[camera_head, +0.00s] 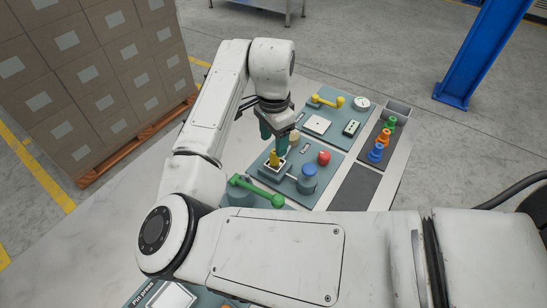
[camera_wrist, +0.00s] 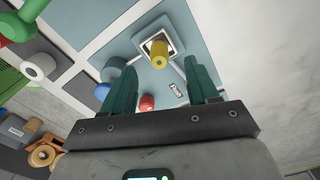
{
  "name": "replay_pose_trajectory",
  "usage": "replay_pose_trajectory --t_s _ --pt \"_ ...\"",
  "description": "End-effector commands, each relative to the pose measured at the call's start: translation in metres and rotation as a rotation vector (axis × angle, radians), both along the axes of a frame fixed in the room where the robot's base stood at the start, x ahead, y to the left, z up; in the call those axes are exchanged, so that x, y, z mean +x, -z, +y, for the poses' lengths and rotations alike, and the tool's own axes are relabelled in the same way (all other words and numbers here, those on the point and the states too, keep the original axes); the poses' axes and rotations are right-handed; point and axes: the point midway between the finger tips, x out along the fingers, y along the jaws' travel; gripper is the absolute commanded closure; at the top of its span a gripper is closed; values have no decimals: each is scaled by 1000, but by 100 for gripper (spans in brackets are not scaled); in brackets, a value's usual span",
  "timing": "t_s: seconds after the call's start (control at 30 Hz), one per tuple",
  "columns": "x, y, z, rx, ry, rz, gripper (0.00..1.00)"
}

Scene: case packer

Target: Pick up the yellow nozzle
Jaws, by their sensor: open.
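The yellow nozzle (camera_head: 273,159) stands in a square, light-edged fixture (camera_head: 269,173) on a teal panel of the bench. It also shows in the wrist view (camera_wrist: 159,54), ahead of the fingers and near the midline between them. My gripper (camera_head: 274,137) is above the nozzle, with its teal fingers pointing down. In the wrist view my gripper (camera_wrist: 159,82) is open, with a finger on either side and nothing between them. I cannot tell the exact gap from fingertips to nozzle.
Beside the fixture are a blue cylinder (camera_head: 308,171), a red button (camera_head: 323,157) and a green lever (camera_head: 258,192). Green (camera_head: 390,123), orange (camera_head: 383,136) and blue (camera_head: 376,152) nozzles stand on a dark strip at right. A yellow handle (camera_head: 325,102) is on the panel behind.

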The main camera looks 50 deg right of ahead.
Motion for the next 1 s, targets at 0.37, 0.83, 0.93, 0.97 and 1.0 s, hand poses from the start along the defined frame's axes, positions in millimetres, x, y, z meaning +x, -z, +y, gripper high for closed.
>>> replay_pose_trajectory --t_s 0.37,0.83,0.93,0.97,1.0 --pt "-1 45 -1 2 -2 2 41" --pt "-1 52 -1 1 0 0 55" --pt "-1 52 -1 1 0 0 65" --pt "-1 52 -1 1 0 0 68" --pt "-1 52 -1 1 0 0 72"
